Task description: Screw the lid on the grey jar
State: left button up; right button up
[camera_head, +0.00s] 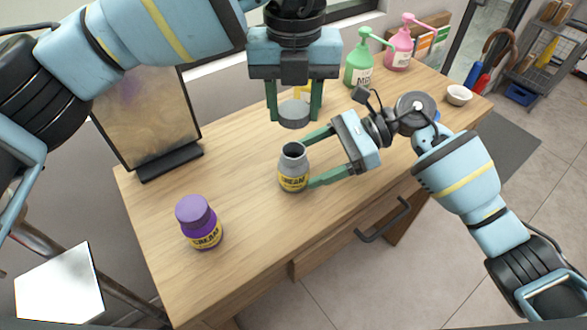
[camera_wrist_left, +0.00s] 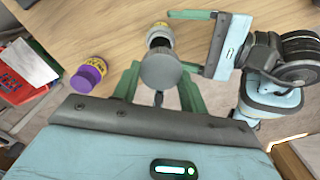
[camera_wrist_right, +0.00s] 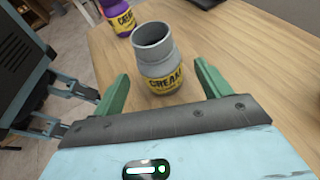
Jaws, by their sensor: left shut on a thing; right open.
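The grey jar (camera_head: 294,168) stands upright and open-topped on the wooden counter, with a yellow label. It also shows in the right wrist view (camera_wrist_right: 157,60) and partly in the left wrist view (camera_wrist_left: 160,36). My left gripper (camera_head: 294,108) is shut on the grey lid (camera_head: 293,115), held above the counter behind the jar in the head view; the lid fills the middle of the left wrist view (camera_wrist_left: 160,70). My right gripper (camera_head: 312,160) is open, its fingers on either side of the jar's right part; I cannot tell whether they touch it.
A purple-lidded jar (camera_head: 199,222) stands at the counter's front left. A dark-framed panel (camera_head: 150,115) stands at the back left. A green pump bottle (camera_head: 360,62), a pink pump bottle (camera_head: 399,50) and a white bowl (camera_head: 458,95) are at the far right.

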aim_at(294, 129)
jog(key=shift+x, duration=3.15)
jog(key=c, duration=1.5)
pick_arm(q)
jog(key=shift+f, duration=2.5)
pick_arm(e)
jog(key=shift+o, duration=0.2)
pick_arm(q)
jog(key=shift+f, duration=0.1)
jog(key=shift+f, duration=0.8)
jog(key=shift+f, duration=0.5)
